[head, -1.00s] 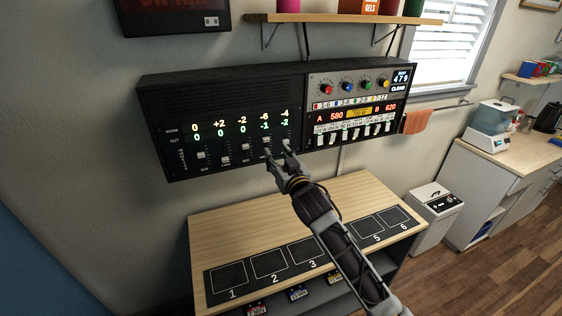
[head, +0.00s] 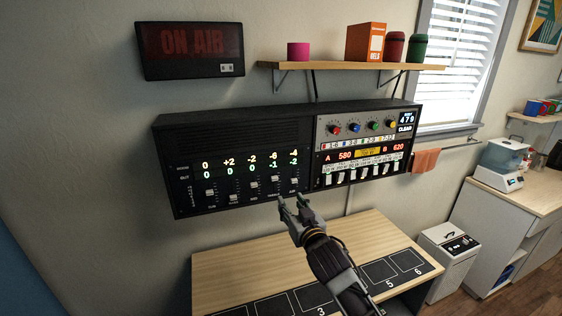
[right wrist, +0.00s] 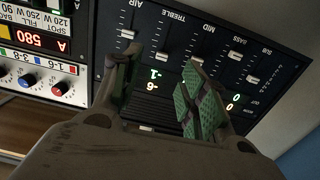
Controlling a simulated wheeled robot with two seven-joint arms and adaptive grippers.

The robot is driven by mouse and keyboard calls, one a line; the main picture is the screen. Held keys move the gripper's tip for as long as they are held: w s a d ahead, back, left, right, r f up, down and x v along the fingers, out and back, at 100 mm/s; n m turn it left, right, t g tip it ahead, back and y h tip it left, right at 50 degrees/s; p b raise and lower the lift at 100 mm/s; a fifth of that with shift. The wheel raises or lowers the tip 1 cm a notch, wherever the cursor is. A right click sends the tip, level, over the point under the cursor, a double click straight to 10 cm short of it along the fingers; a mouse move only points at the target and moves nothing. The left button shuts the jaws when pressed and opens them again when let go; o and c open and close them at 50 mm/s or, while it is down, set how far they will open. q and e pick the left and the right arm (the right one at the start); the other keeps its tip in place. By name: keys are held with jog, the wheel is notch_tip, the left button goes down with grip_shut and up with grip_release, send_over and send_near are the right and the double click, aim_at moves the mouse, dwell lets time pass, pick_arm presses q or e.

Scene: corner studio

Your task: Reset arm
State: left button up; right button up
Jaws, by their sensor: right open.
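My right gripper (head: 291,203) is open and empty in the head view, just in front of the lower right part of the black slider panel (head: 230,148). In the right wrist view its two green-padded fingers (right wrist: 160,95) stand apart before the panel, with nothing between them. The panel shows rows of lit yellow and green numbers and several sliders (head: 254,186). I cannot tell whether a fingertip touches the panel. My left gripper is not in view.
A lighting console (head: 366,143) with coloured knobs adjoins the panel on the right. A wooden table (head: 230,272) with numbered black squares stands below. A shelf (head: 345,66) with boxes and cups hangs above, beside a dark ON AIR sign (head: 190,48). A white bin (head: 445,262) stands right of the table.

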jog(key=s+d+f+m+g+h, duration=0.1)
jog(key=s+d+f+g+h, duration=0.15)
jog(key=s+d+f, duration=0.4)
jog(key=s+d+f+m+g+h, duration=0.1)
jog(key=s+d+f+g, duration=0.3)
jog(key=s+f, duration=0.55)
jog(key=s+d+f+g+h, duration=0.1)
jog(key=s+d+f+g, duration=0.3)
jog(key=s, duration=0.4)
jog(key=s+d+f+g, duration=0.3)
jog(key=s+f, duration=0.4)
jog(key=s, duration=0.2)
notch_tip(320, 180, down, 33)
jog(key=s, duration=0.2)
jog(key=s+d+f+g, duration=0.1)
jog(key=s+d+f, duration=0.1)
jog(key=s+f, duration=0.7)
jog(key=s+d+f+n+g, duration=0.1)
jog(key=s+d+f, duration=0.1)
jog(key=s+f, duration=0.8)
jog(key=s, duration=0.3)
jog(key=shift+s+d+f, duration=0.2)
jog(key=shift+s+f, duration=0.05)
jog(key=shift+h, duration=0.25)
dwell(0.4)
